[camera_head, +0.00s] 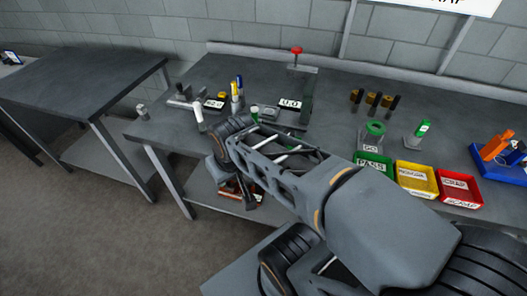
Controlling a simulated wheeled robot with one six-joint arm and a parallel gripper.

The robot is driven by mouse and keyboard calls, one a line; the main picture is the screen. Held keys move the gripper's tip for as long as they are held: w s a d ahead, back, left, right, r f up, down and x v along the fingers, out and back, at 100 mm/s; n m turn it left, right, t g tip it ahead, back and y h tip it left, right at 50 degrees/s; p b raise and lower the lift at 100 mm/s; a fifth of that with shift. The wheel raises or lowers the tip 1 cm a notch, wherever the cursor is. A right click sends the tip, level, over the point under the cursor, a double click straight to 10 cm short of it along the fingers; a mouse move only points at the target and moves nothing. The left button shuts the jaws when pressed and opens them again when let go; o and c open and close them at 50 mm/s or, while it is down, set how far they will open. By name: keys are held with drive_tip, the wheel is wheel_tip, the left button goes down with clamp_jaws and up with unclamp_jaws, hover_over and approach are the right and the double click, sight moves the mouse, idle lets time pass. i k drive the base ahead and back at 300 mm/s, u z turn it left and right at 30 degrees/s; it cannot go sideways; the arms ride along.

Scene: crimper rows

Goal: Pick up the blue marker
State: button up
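A slim upright marker with a blue top (239,83) stands at the back left of the long grey workbench (335,88). A yellow and white marker (234,92) stands close beside it, slightly to the left and nearer. The lower part of the blue marker is partly hidden. My arm reaches from the lower right toward the left front edge of the bench. My gripper (246,193) seems to hang at the arm's far end, low in front of the bench edge. It is dark and small, so its fingers cannot be made out. The blue marker stands apart from it.
A white cylinder (198,116) and a display gauge (290,104) stand near the markers. A red-topped press (297,52) is behind. Green (374,163), yellow (416,178) and red (458,188) bins line the front right. A blue tray (492,170) is far right. A second table (80,72) stands left.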

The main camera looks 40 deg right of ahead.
sight(239, 77)
drive_tip(key=u, duration=0.25)
drive_tip(key=k, duration=0.3)
drive_tip(key=z, duration=1)
drive_tip(key=k, duration=1.25)
drive_tip(key=u, duration=0.8)
drive_tip(key=i, duration=0.85)
drive_tip(key=u, duration=0.55)
drive_tip(key=i, duration=0.9)
drive_tip(key=z, duration=0.65)
drive_tip(key=i, duration=0.7)
drive_tip(key=z, duration=0.8)
